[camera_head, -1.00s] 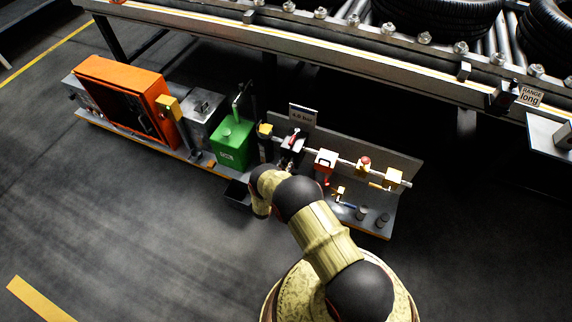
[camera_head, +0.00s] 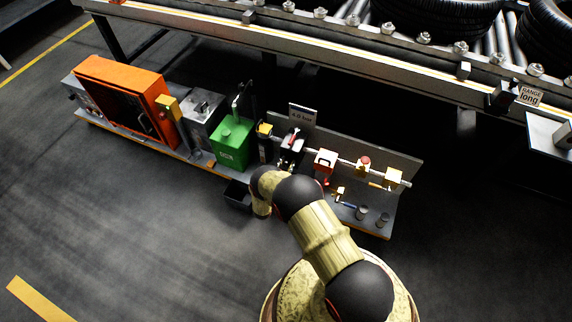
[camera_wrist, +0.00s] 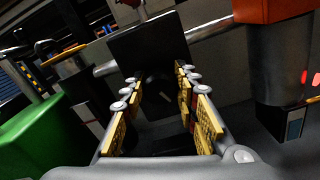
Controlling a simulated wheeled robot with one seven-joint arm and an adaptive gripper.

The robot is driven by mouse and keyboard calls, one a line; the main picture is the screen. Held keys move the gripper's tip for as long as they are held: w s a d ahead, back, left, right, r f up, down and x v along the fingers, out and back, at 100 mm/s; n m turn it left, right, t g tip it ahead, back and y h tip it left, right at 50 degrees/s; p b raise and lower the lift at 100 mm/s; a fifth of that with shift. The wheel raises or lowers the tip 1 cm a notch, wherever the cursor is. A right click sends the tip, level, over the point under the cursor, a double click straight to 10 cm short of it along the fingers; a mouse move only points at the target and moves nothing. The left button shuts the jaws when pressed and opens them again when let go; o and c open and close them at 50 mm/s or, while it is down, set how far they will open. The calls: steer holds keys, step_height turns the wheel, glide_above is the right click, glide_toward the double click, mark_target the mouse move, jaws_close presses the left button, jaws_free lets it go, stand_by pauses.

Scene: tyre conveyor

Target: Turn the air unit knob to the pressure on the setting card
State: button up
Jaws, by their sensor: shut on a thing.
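The air unit (camera_head: 292,142) is a black block with a red part on top, on the pipe of the low bench in the head view. It also shows as a dark block (camera_wrist: 150,48) in the wrist view. My gripper (camera_wrist: 160,90) has its yellow-padded fingers on both sides of a dark knob (camera_wrist: 158,100) below the block and is shut on it. A pale mark shows near the knob, too dim to read as a setting. The setting card (camera_head: 303,115) stands behind the unit; it ends in "bar", but its figure is too small to read surely.
A green canister (camera_head: 232,143) stands left of the unit, with an orange cabinet (camera_head: 120,95) farther left. Yellow-red valve fittings (camera_head: 325,160) sit along the pipe to the right. A small black bin (camera_head: 238,196) lies in front. The conveyor (camera_head: 380,65) runs behind.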

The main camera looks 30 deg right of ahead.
steer(key=m, duration=0.4)
steer(key=shift+m, duration=0.3)
steer(key=shift+s+d+f+m, duration=0.1)
steer(key=shift+m, duration=1.05)
steer(key=shift+s+f+m, duration=0.1)
steer(key=shift+m, duration=1.05)
steer(key=o, duration=1.1)
steer(key=shift+o, duration=0.3)
steer(key=shift+w+r, duration=0.1)
steer(key=v, duration=1.2)
